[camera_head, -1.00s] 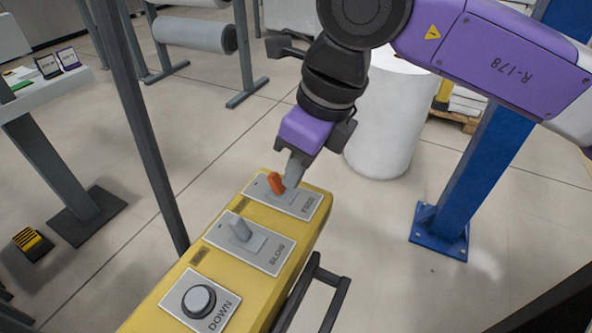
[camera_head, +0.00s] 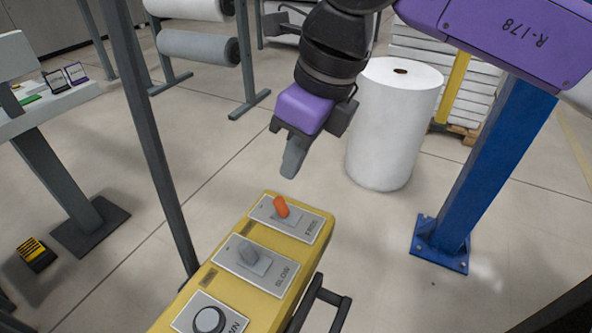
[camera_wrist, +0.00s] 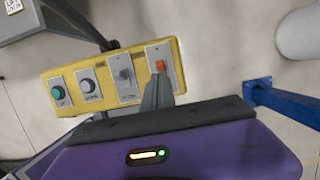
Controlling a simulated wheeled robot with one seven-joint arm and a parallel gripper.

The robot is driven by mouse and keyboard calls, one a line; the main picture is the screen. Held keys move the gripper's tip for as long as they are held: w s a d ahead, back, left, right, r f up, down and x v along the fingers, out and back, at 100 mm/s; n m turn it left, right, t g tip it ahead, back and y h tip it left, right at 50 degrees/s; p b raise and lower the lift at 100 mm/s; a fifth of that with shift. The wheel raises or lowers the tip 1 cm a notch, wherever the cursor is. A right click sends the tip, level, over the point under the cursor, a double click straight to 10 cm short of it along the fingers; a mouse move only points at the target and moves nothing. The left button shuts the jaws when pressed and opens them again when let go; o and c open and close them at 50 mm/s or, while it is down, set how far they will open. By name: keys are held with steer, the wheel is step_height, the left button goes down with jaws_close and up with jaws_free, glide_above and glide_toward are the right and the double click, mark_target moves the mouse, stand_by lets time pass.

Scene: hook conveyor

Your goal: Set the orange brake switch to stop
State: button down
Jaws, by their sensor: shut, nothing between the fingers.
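The orange brake switch (camera_head: 281,207) is a small lever on a light plate at the far end of the yellow control box. The switch also shows in the wrist view (camera_wrist: 161,66), just beyond the fingertips. My gripper (camera_head: 292,160) is shut and empty, above the far end of the box and apart from the switch in the head view. In the wrist view my gripper (camera_wrist: 158,92) overlaps the lower part of the switch plate.
The yellow control box (camera_head: 190,290) also bears a grey lever (camera_head: 249,252) marked SLOW and a round button (camera_head: 208,320). A grey post (camera_head: 150,140) stands to the left and a blue post (camera_head: 480,180) to the right. A white roll (camera_head: 390,125) stands behind.

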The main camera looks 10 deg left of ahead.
steer(key=r, duration=0.1)
steer(key=r+p, duration=0.1)
steer(key=r, duration=0.2)
steer(key=shift+w+a, duration=0.15)
steer(key=shift+a, duration=0.15)
